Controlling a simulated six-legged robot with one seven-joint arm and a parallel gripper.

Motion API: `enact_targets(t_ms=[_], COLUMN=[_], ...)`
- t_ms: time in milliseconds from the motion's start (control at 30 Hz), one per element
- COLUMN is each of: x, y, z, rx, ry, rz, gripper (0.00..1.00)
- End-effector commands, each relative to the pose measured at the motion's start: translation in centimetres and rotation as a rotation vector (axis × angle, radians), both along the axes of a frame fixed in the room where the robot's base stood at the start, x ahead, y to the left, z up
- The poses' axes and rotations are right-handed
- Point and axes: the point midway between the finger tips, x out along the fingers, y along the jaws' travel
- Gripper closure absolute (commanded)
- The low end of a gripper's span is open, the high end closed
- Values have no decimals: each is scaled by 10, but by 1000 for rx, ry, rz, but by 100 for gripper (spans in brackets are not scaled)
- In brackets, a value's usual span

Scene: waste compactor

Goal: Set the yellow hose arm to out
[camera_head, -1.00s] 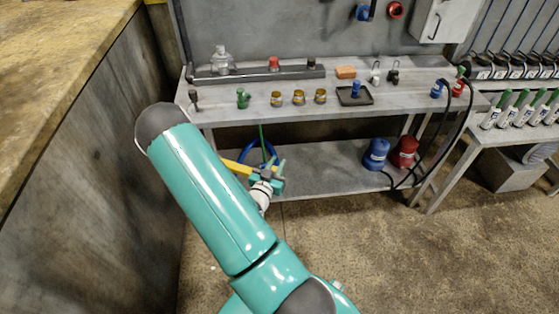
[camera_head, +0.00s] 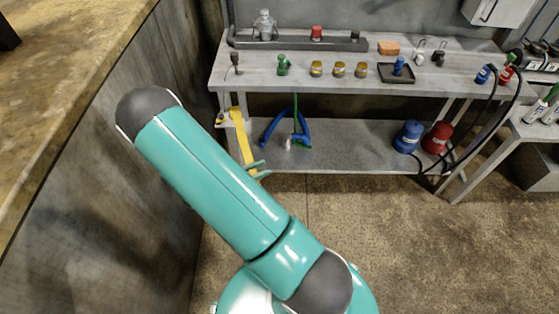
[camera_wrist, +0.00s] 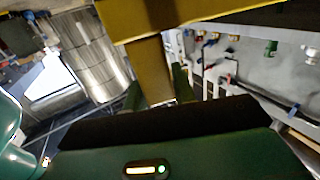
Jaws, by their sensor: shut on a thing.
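The yellow hose arm (camera_head: 241,135) is a flat bar at the left end of the bench's lower level. It runs from a mount near the left bench leg outward to the front, toward me. The rest of the grip is hidden.
A blue hose (camera_head: 268,132) hangs just right of the yellow arm. A blue canister (camera_head: 408,136) and a red canister (camera_head: 437,138) stand on the lower shelf (camera_head: 345,155). A wall (camera_head: 110,130) rises close on my left. The floor (camera_head: 420,250) ahead right is clear.

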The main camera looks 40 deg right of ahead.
Motion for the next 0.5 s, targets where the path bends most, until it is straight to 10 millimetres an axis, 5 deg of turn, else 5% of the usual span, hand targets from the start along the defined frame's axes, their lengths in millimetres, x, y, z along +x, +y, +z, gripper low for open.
enact_targets(t_ms=[200,500], x=[15,28], y=[40,65], z=[-1,-1], rx=[-2,-2], ry=[8,13], rz=[-4,-4], gripper=[100,100])
